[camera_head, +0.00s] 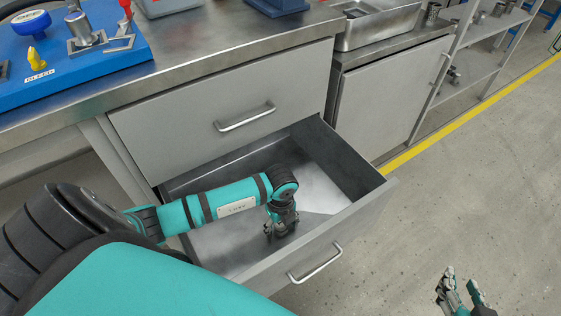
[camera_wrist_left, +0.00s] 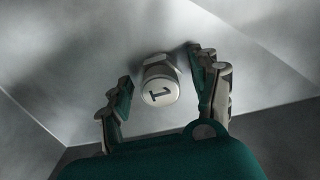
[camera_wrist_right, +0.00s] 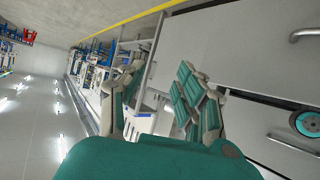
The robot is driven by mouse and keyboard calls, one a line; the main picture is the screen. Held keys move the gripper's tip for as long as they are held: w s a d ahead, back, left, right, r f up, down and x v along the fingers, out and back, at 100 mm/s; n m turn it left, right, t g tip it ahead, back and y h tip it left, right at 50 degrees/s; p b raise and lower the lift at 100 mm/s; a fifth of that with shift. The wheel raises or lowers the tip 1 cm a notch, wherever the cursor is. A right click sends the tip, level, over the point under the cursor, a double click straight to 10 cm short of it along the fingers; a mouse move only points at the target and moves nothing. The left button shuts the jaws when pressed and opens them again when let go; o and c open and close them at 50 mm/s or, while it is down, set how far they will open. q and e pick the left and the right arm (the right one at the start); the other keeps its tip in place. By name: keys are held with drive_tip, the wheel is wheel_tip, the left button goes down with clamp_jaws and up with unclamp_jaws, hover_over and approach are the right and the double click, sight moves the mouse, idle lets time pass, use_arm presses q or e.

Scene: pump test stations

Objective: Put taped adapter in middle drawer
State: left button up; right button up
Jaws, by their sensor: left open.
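The open drawer (camera_head: 345,165) is pulled out below a shut upper drawer (camera_head: 200,125). My left arm reaches down into it, and my left gripper (camera_head: 281,226) is low inside, near the drawer floor. In the left wrist view a small pale round piece with a dark mark like a "1" (camera_wrist_left: 160,84) lies between the spread fingers, with gaps on both sides. It seems to rest on the drawer floor; I cannot make out tape on it. In the head view the gripper hides it. My right gripper (camera_head: 461,289) is open and empty, outside the drawer at the lower right.
The steel worktop (camera_head: 215,50) above carries a blue station board (camera_head: 70,60) with fittings. A metal tray (camera_head: 380,25) stands on the cabinet (camera_head: 390,95) to the right. The drawer front has a bar handle (camera_head: 315,264).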

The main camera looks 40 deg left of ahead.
use_arm(q)
wheel_tip(320, 180, up, 5)
drive_tip(key=shift+r+p, duration=0.15)
drive_tip(key=shift+p, duration=0.75)
wheel_tip(320, 180, up, 6)
drive_tip(key=shift+f+p, duration=0.2)
drive_tip(key=shift+p, duration=0.6)
drive_tip(key=shift+r, duration=0.35)
use_arm(e)
drive_tip(key=s+d+f+g+h, duration=0.1)
drive_tip(key=s+d+f+g, duration=0.1)
drive_tip(key=s, duration=0.4)
drive_tip(key=s+d+f+g+h, duration=0.1)
drive_tip(key=s+d+f+g, duration=0.1)
drive_tip(key=s+f+g, duration=0.2)
drive_tip(key=s+g, duration=0.2)
drive_tip(key=s, duration=0.1)
drive_tip(key=shift+s+d+f+g, duration=0.15)
drive_tip(key=shift+d+f+g, duration=0.15)
drive_tip(key=shift+f, duration=0.05)
